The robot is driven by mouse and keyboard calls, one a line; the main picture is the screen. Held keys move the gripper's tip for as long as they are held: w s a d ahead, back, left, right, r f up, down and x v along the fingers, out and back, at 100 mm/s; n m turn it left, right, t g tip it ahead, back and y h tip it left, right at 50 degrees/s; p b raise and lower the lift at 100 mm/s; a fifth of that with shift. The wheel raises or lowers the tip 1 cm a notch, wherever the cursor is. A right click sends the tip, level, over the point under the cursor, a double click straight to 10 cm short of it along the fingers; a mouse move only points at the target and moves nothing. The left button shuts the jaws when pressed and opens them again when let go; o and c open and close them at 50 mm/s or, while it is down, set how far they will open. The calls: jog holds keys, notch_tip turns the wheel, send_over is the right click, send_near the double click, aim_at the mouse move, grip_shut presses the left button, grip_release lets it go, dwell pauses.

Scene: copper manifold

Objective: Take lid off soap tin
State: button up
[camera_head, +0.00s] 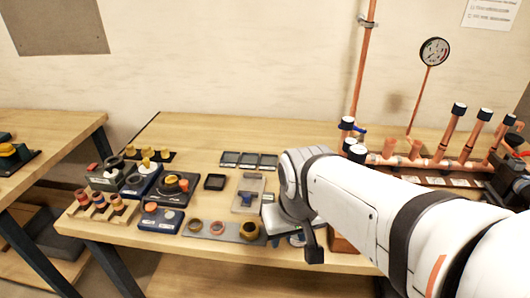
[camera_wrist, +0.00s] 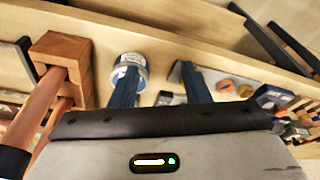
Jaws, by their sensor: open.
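In the wrist view, a round tin (camera_wrist: 130,64) with a white and blue label on top stands on the wooden bench, and I take it to be the soap tin. My gripper (camera_wrist: 158,74) is open, with two dark blue fingers pointing toward the bench. The left finger overlaps the near side of the tin; I cannot tell whether it touches. The right finger is apart from it. The tin's lower side is partly hidden. In the head view my gripper (camera_head: 308,243) is near the bench's front edge, and my arm hides most of that area.
A brown wooden block (camera_wrist: 62,55) with copper pipes stands left of the tin in the wrist view. In the head view, a grey plate with rings (camera_head: 222,232) and several small trays lie left of my gripper. The copper manifold (camera_head: 430,163) stands behind my arm.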

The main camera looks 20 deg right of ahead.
jog(key=o, duration=0.6)
jog(key=shift+m+g, duration=0.6)
jog(key=shift+m, duration=0.3)
jog(key=w+d+r+p, duration=0.1)
jog(key=w, duration=0.1)
jog(key=w+d+r+p, duration=0.1)
jog(key=w, duration=0.2)
jog(key=w+d+r, duration=0.1)
jog(key=w, duration=0.1)
jog(key=shift+w+d+p, duration=0.1)
jog(key=shift+w+p, duration=0.2)
jog(key=shift+p, duration=0.1)
jog(key=o, duration=0.4)
jog(key=w+d+p, duration=0.1)
jog(key=w+d, duration=0.1)
jog(key=w, duration=0.1)
jog(key=w+d+m+g, duration=0.1)
jog(key=w+d, duration=0.1)
jog(key=w, duration=0.1)
jog(key=w+d+f+m+p, duration=0.1)
jog(key=w+d, duration=0.1)
jog(key=w, duration=0.1)
jog(key=shift+p, duration=0.3)
jog(key=shift+o, duration=0.2)
jog(key=shift+w+d+f+m, duration=0.15)
jog(key=shift+f+m, duration=0.15)
jog(key=shift+f+p, duration=0.55)
jog(key=shift+f, duration=3.25)
